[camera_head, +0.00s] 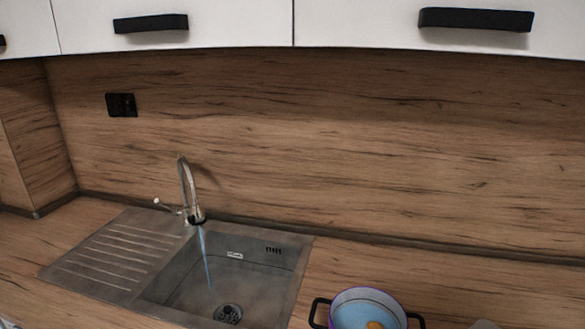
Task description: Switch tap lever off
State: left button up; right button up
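The tap (188,188) stands at the back of the grey sink (262,285), with its curved chrome spout over the basin. A thin bluish stream of water (204,256) runs from the spout toward the drain. The tap lever (165,205) sticks out to the left from the tap's base, over the ribbed drainboard. Neither of my grippers shows in the head view.
A pot (366,310) with two dark handles and something orange inside stands on the counter right of the sink. White upper cabinets (230,25) with black handles hang above. A black socket (121,105) is on the wooden splashback. The drainboard (115,255) is bare.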

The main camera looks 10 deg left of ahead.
aim_at(174, 211)
jog(key=u, duration=1.2)
